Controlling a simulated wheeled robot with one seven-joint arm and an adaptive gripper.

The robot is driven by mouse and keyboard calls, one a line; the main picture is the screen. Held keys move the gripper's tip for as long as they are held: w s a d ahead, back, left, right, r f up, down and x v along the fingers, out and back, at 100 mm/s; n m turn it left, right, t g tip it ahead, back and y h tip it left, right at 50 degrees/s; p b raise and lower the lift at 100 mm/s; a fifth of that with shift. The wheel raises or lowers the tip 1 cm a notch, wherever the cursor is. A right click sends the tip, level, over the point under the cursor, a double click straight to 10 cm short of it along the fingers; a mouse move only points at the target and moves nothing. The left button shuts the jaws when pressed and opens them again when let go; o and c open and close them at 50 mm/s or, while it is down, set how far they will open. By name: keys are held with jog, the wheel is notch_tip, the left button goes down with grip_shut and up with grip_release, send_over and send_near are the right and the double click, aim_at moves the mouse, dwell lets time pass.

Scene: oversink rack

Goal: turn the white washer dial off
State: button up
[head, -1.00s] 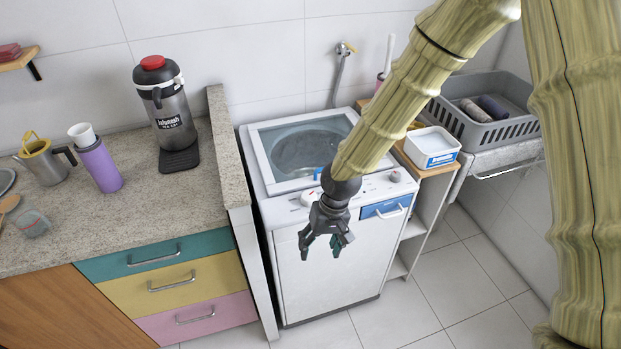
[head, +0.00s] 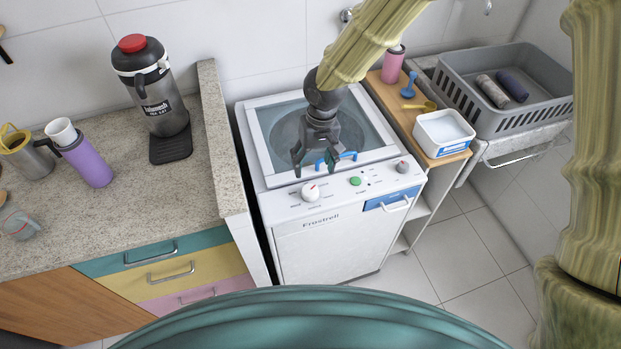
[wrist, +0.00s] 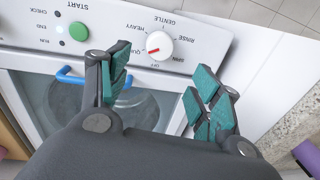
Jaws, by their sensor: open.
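The white washer dial (head: 311,191) is a round knob with a red mark, on the left part of the washer's front panel. In the wrist view the dial (wrist: 159,45) sits just beyond my fingers, with labels around it; its red mark points toward the "QUICK" label, away from "OFF". My gripper (head: 316,171) is open and empty, above the washer lid's front edge and behind the dial in the head view. In the wrist view its fingers (wrist: 160,78) are spread either side of the dial's line, apart from it. The white washer (head: 330,250) stands upright.
A green button (head: 355,181) and a grey knob (head: 403,167) share the panel. A blue handle (head: 337,161) is on the lid's front edge. A stone ledge (head: 220,150) rises left of the washer. A shelf with a white tub (head: 443,133) stands right.

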aim_at(311, 189)
jog(key=shift+s+a+f+p, duration=0.15)
jog(key=shift+f+p, duration=0.5)
jog(key=shift+f, duration=1.85)
jog(key=shift+s+a+f+p, duration=0.15)
jog(key=shift+f+p, duration=0.5)
jog(key=shift+f, duration=1.85)
jog(key=c, duration=1)
